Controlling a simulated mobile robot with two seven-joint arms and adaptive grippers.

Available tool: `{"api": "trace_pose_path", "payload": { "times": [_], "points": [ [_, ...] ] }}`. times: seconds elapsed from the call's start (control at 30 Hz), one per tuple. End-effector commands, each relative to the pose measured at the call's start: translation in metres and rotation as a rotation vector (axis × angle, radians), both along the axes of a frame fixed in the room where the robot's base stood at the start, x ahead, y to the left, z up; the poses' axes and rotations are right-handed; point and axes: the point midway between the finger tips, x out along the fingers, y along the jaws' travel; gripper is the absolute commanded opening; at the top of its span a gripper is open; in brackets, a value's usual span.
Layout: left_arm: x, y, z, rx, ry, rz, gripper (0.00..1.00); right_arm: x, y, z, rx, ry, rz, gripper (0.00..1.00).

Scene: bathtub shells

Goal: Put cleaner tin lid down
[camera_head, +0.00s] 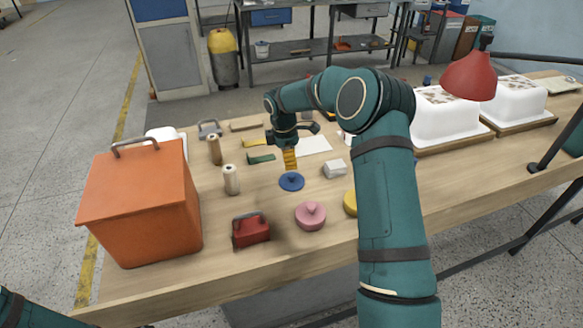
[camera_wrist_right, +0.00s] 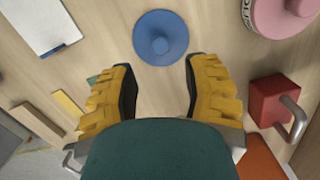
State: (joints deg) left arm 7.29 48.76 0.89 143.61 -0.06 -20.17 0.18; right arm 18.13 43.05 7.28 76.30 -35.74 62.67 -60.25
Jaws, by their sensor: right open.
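A round blue lid (camera_head: 291,182) with a small central knob lies flat on the wooden table, knob up. It also shows in the right wrist view (camera_wrist_right: 161,37), just beyond the fingertips and between their lines. My right gripper (camera_head: 290,167) has yellow fingers pointing down, close to the lid's far side. In the wrist view the right gripper (camera_wrist_right: 158,66) is open, with nothing between its fingers. Whether a fingertip touches the lid I cannot tell. A pink round tin (camera_head: 310,216) with a knobbed top stands nearer the front. My left gripper is out of view.
A red block with a handle (camera_head: 251,230) and a yellow round thing (camera_head: 350,203), partly behind my right arm, are near. A large orange box (camera_head: 140,205) stands left. White tubs (camera_head: 445,122) stand right.

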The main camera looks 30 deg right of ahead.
Motion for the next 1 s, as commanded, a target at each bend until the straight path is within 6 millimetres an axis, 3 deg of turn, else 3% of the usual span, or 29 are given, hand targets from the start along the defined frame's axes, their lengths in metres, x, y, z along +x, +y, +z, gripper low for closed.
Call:
{"api": "trace_pose_path", "payload": {
  "times": [0.1, 0.3, 1.0],
  "points": [
    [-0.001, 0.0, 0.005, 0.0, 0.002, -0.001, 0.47, 0.002, 0.003, 0.021, 0.0, -0.002, -0.001, 0.47],
    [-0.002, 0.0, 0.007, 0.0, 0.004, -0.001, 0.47, 0.002, 0.004, 0.036, 0.0, 0.001, 0.0, 0.47],
    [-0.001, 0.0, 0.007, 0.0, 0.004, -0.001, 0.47, 0.002, 0.004, 0.038, 0.0, 0.001, 0.0, 0.47]
  ]
}}
